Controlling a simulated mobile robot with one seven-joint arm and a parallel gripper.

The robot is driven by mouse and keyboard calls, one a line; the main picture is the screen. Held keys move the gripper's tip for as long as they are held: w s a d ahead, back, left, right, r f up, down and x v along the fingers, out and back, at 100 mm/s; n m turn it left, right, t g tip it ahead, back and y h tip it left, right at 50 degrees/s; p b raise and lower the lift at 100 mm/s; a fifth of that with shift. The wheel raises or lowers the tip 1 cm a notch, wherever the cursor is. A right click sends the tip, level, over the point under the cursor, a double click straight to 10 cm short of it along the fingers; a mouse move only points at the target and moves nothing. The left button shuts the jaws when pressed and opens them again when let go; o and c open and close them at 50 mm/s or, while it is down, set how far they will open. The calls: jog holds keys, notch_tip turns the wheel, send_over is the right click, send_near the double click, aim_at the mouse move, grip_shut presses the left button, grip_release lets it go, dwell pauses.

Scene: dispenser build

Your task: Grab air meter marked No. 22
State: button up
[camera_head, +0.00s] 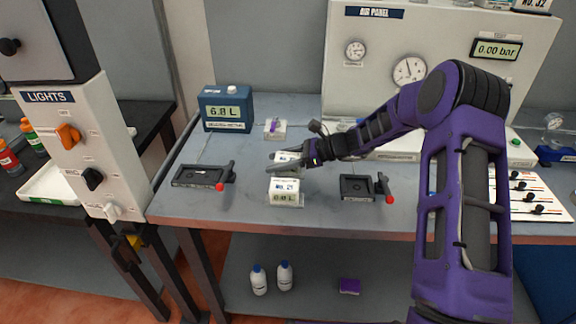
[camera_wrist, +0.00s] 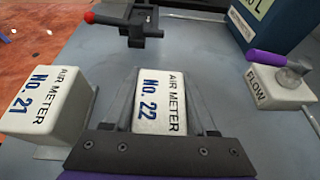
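The air meter marked No. 22 (camera_wrist: 160,103) is a small white block with blue lettering on the bench. In the wrist view it lies between the two grey fingers of my gripper (camera_wrist: 161,88). The fingers look spread on either side of it; whether they touch it is unclear. In the head view my gripper (camera_head: 283,163) reaches in from the right, low over the bench, and partly hides this meter (camera_head: 287,156). A similar air meter marked No. 21 (camera_wrist: 43,103) is to the left in the wrist view and nearer the bench front in the head view (camera_head: 285,191).
The blue 6.8 L unit (camera_head: 227,108) is at the back left. Black fixtures with red-tipped levers flank No. 21, on the left (camera_head: 197,176) and right (camera_head: 356,187).

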grip_shut()
jog(key=shift+r, duration=0.15)
